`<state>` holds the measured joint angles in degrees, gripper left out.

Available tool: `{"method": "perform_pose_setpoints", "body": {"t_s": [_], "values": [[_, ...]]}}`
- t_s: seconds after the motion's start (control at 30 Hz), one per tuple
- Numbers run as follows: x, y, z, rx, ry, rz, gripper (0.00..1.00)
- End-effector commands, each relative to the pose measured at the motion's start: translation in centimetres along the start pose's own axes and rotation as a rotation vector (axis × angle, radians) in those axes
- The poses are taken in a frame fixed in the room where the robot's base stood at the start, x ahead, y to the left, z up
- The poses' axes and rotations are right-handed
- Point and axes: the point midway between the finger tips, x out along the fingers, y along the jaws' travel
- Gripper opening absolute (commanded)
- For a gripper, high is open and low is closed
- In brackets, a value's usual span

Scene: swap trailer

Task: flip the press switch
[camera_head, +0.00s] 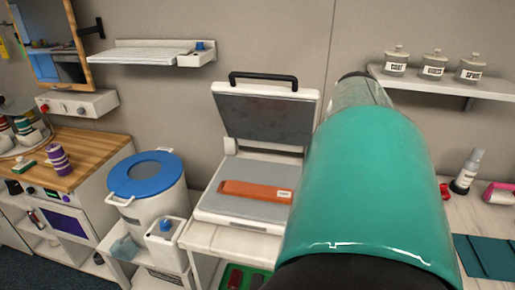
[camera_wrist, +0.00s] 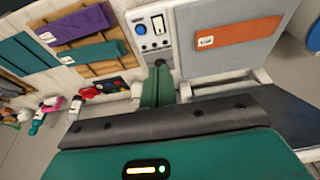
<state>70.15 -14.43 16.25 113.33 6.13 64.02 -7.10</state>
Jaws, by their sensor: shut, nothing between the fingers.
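The press (camera_head: 240,200) stands open in the head view, its grey plate tilted up and an orange folded cloth (camera_head: 256,191) lying on its lower bed. My teal arm hides the press's right side there. In the wrist view, the press bed (camera_wrist: 255,60) is at upper right with the orange cloth (camera_wrist: 238,30) on it. Beside the bed is a white control panel (camera_wrist: 150,45) with a round blue part and a small dark switch (camera_wrist: 158,24). My gripper (camera_wrist: 160,68) is shut and empty, its teal fingertips at the panel's lower end. I cannot tell whether they touch it.
A white bin with a blue lid (camera_head: 145,175) stands left of the press. A shelf with several jars (camera_head: 440,80) is at upper right. Folded purple cloth (camera_wrist: 84,24) and teal cloth lie on slatted wood left of the panel. Bottles (camera_wrist: 73,107) stand at the left.

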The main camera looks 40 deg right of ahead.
Motion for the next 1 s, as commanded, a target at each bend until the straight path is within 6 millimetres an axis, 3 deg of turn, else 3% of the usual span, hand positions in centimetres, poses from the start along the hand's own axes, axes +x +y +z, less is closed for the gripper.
{"method": "perform_pose_setpoints", "body": {"t_s": [0.1, 0.33, 1.0], "values": [[-2.5, -0.1, 0.2, -0.002, 0.005, 0.001, 0.0], [-5.4, -0.1, 0.6, -0.002, 0.001, 0.0, 0.0], [-5.6, -0.3, 0.7, -0.015, 0.004, 0.0, 0.0]]}}
